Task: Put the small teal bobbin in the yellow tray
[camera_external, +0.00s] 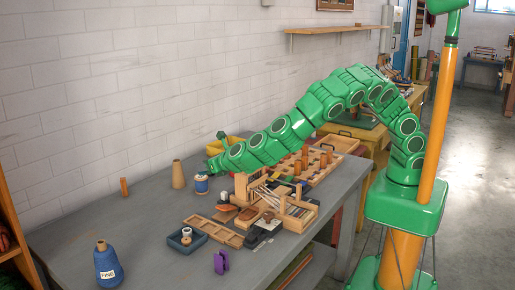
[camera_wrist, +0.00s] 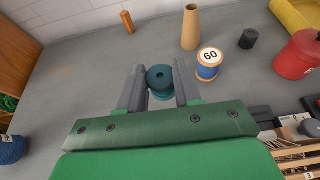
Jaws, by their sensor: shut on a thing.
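In the wrist view the small teal bobbin (camera_wrist: 160,78) stands upright between the fingers of my gripper (camera_wrist: 160,82), which is shut on it. I cannot tell how far it is above the grey table. In the external view my gripper (camera_external: 212,166) is at the left end of the green arm, and the bobbin cannot be made out there. The yellow tray (camera_wrist: 296,14) is cut off at the upper right of the wrist view. In the external view the yellow tray (camera_external: 234,141) shows partly, behind my arm.
A blue spool marked 60 (camera_wrist: 208,64) and a tan cone (camera_wrist: 190,28) stand close beyond the right finger. A dark cylinder (camera_wrist: 248,39) and a red pot (camera_wrist: 299,55) stand farther right. Wooden racks (camera_external: 290,209) crowd the table's right; its left is mostly clear.

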